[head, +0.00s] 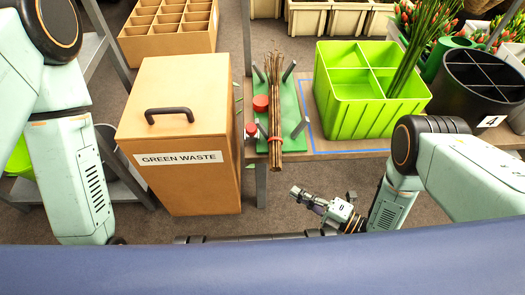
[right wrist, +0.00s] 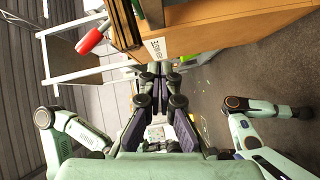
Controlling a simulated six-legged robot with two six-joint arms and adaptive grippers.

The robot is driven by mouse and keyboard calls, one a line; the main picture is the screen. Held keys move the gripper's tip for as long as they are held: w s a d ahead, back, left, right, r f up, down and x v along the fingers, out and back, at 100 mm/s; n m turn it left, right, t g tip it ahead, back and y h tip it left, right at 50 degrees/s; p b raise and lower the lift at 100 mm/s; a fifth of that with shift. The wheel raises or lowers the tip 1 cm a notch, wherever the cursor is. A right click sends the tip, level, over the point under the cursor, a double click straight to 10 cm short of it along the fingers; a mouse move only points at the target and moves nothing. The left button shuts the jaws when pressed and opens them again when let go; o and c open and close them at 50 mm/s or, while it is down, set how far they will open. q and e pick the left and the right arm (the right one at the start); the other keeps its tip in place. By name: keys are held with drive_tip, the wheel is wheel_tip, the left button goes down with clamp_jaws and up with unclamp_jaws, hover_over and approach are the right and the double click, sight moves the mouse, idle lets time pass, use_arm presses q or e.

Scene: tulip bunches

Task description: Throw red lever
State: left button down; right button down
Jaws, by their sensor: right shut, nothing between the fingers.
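A red knob (head: 260,103) sits at the left edge of the green board (head: 291,108) on the bench. A smaller red end (head: 251,129) shows just in front of it; I cannot tell which is the lever's grip. In the right wrist view a red cylindrical handle (right wrist: 92,38) sticks out from the bench at upper left. A tied bundle of brown stems (head: 277,115) lies on the board between grey pegs. My right gripper (head: 297,191) is shut and empty, low in front of the bench, apart from the red parts. It also shows in the right wrist view (right wrist: 160,67). My left gripper is out of view.
A brown green-waste bin (head: 182,185) with a dark handle stands left of the board. A bright green divided crate (head: 365,118) stands right of it. A black divided bucket (head: 478,85) and red tulips are farther right. The floor before the bench is open.

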sight(251, 132)
wheel_tip(251, 132, up, 7)
drive_tip(key=n+y, duration=0.5)
drive_tip(key=n, duration=0.4)
drive_tip(key=w+d+b+x, duration=0.1)
drive_tip(key=b+x, duration=0.3)
drive_tip(key=x, duration=0.9)
drive_tip(key=shift+w+r, duration=0.3)
drive_tip(key=shift+w, duration=0.3)
